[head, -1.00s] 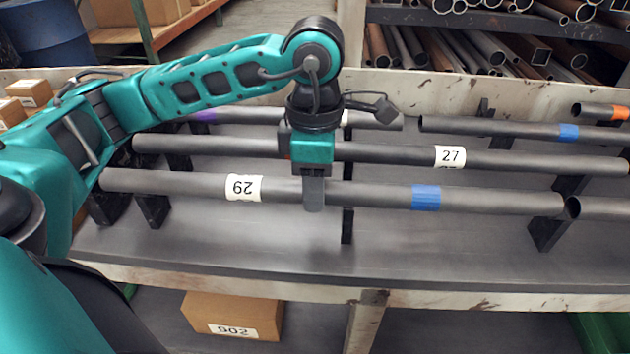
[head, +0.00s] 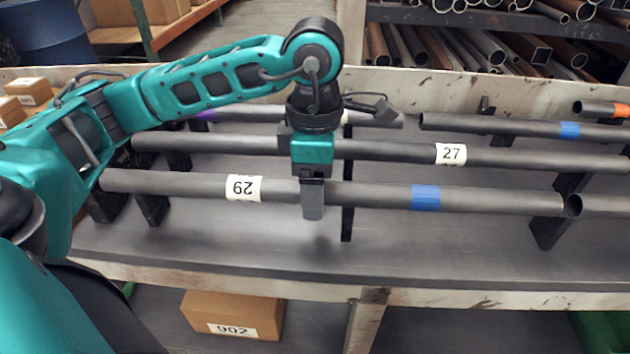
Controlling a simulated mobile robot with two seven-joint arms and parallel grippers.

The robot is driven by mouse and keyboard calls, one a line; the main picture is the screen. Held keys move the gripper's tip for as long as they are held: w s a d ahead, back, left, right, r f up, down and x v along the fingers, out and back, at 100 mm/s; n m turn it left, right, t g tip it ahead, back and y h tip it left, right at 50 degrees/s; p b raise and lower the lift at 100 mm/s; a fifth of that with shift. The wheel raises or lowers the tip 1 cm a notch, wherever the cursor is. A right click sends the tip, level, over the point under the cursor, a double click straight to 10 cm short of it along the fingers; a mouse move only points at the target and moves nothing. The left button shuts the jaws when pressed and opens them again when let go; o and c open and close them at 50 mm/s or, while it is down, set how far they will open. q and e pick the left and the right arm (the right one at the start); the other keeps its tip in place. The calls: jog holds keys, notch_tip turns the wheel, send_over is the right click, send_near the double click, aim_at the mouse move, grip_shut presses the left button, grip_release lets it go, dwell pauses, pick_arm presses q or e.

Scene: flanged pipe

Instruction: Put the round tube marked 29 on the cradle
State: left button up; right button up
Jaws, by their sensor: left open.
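The round tube marked 29 (head: 380,195) is long and dark grey, with an upside-down white 29 label and a blue band. It lies across the front of the bench on black rests (head: 347,222). My left gripper (head: 313,200) points down at the tube's middle, between label and band. It is open, with one finger on the near side of the tube; the other finger is hidden, and contact cannot be told. I cannot tell which support is the cradle. My right gripper is not in view.
A tube marked 27 (head: 500,158) lies just behind, with more tubes (head: 490,124) further back. Another tube (head: 605,208) lies close to the right end of tube 29. The bench front (head: 250,250) is bare. A box (head: 235,308) sits below.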

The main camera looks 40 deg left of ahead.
pick_arm(q)
notch_tip(320, 180, up, 3)
jog(key=shift+f+p, duration=0.1)
jog(key=shift+p, duration=0.4)
notch_tip(320, 180, up, 10)
jog(key=p, duration=0.3)
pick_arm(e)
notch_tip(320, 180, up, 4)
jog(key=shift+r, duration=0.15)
